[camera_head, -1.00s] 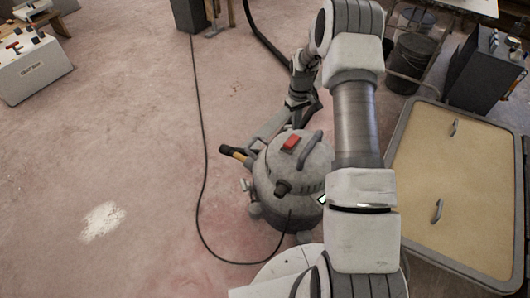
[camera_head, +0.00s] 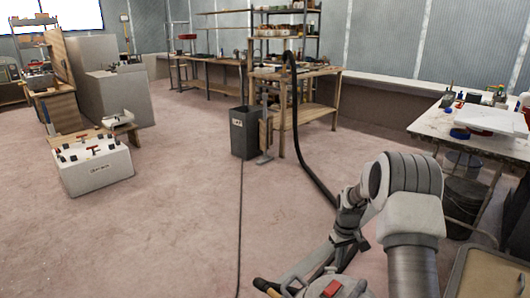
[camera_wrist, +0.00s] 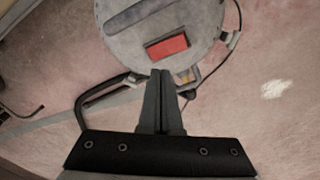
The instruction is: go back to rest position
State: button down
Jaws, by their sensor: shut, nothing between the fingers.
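My arm (camera_head: 411,215) is bent in the lower right of the head view, with its wrist end (camera_head: 350,215) reaching forward and down. My gripper's fingers (camera_wrist: 162,75) are together in the wrist view, with nothing between them. A round grey vacuum (camera_wrist: 150,18) with a red switch (camera_wrist: 166,47) lies beyond the fingertips in the wrist view. I cannot tell how far apart they are. Only the vacuum's top, with the red switch (camera_head: 326,289), shows at the bottom edge of the head view. The fingertips cannot be made out in the head view.
A dark bin (camera_head: 244,133) stands by a wooden workbench (camera_head: 310,112), and a black hose (camera_head: 305,150) runs down to the floor. A white box (camera_head: 95,168) is at left. A cluttered table (camera_head: 470,128) and dark bucket (camera_head: 462,205) are at right.

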jog(key=s+a+r+t, duration=0.15)
jog(key=s+r, duration=0.25)
jog(key=r, duration=0.5)
jog(key=s+a+r+m, duration=0.1)
jog(key=s+a+r, duration=0.25)
jog(key=r, duration=0.45)
jog(key=s+a+r+t, duration=0.15)
jog(key=s+r, duration=0.25)
jog(key=r, duration=0.5)
jog(key=s+a+r+m+t, duration=0.1)
jog(key=s+a+r, duration=0.15)
jog(key=s, duration=0.85)
jog(key=s+a+r+m+t, duration=0.1)
jog(key=s+a+r, duration=0.15)
jog(key=s, duration=0.75)
notch_tip(320, 180, up, 22)
jog(key=p, duration=2.1)
jog(key=shift+s, duration=0.25)
jog(key=shift+f, duration=0.15)
